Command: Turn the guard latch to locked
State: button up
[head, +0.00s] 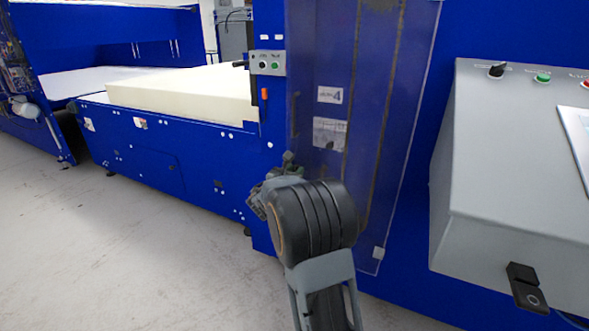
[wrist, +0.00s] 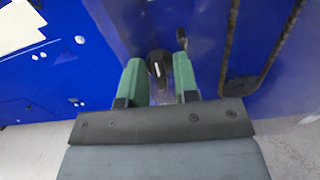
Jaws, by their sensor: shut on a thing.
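The guard latch (wrist: 158,68) is a small dark round knob with a pale mark on it, seen in the wrist view between my green fingertips. The mark stands roughly upright in that picture. My gripper (wrist: 159,62) is shut on the latch, one finger on each side. In the head view my gripper (head: 268,185) is at the lower left edge of the clear guard (head: 345,110). My own wrist hides most of the fingers there, and I cannot make out the latch in that view.
A grey control console (head: 500,170) with knobs and buttons stands at the right. A small button box (head: 268,63) and an orange-red switch (head: 264,94) sit on the blue frame. A cream foam block (head: 180,95) lies behind on the left. The floor (head: 130,250) at left is clear.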

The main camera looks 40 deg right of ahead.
jog(key=shift+r+n, duration=0.15)
jog(key=shift+n, duration=0.25)
dwell(0.3)
jog(key=o, duration=0.6)
jog(key=p+v, duration=0.2)
jog(key=v, duration=1.1)
jog(key=shift+s+a, duration=0.15)
jog(key=shift+a, duration=0.2)
